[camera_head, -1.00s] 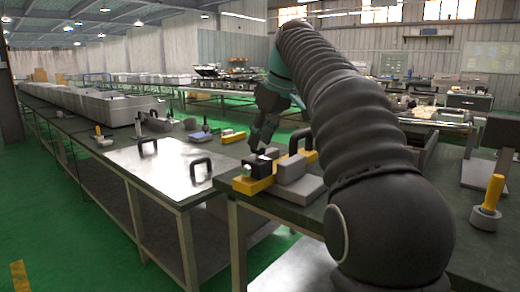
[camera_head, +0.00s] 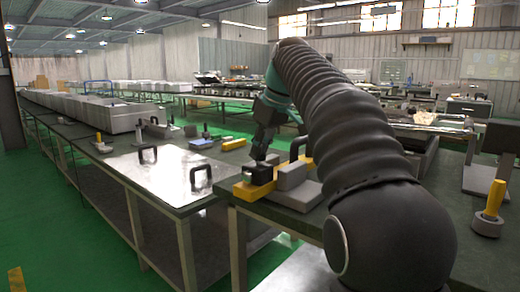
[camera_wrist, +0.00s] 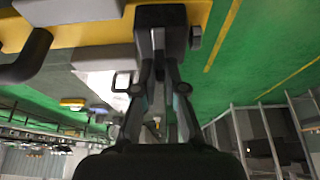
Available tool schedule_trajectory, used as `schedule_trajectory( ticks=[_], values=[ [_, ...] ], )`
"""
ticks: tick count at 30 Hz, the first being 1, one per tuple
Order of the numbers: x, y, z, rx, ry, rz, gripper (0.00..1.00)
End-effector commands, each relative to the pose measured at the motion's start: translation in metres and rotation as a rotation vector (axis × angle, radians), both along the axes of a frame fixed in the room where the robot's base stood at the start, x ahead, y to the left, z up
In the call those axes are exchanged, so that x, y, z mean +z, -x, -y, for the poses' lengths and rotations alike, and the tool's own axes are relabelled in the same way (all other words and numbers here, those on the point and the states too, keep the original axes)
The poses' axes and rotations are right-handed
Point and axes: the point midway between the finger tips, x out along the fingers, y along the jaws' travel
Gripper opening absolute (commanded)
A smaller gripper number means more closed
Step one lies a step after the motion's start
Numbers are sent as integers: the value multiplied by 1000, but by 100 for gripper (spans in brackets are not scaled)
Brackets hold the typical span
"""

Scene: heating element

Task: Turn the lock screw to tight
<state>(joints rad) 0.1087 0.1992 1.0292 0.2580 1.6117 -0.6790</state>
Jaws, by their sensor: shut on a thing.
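A dark block fixture (camera_head: 258,173) sits on a yellow bar (camera_head: 246,190) at the near left corner of the right workbench. It shows large at the top of the wrist view (camera_wrist: 160,15). A small grey hexagonal screw head (camera_wrist: 195,37) sticks out at the block's right side in the wrist view. My gripper (camera_head: 260,155) points down at the block from above. In the wrist view my gripper (camera_wrist: 158,42) has its fingertips at the block's end, closed on a dark part there. The fingers hide that part, so I cannot tell whether it is the lock screw.
Grey blocks (camera_head: 292,176) stand right beside the fixture, with a black handle (camera_head: 300,147) behind. A yellow-handled tool (camera_head: 493,200) stands at the far right. A gap separates the two benches.

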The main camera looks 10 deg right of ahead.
Motion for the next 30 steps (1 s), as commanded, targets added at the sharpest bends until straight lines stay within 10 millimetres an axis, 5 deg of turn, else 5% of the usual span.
schedule_trajectory(
  ticks=[11, 30],
  values=[
    [2, 1, -3, -166, 1, 0, 0],
    [1, 1, -6, -761, 1, 0, 0]
  ],
)
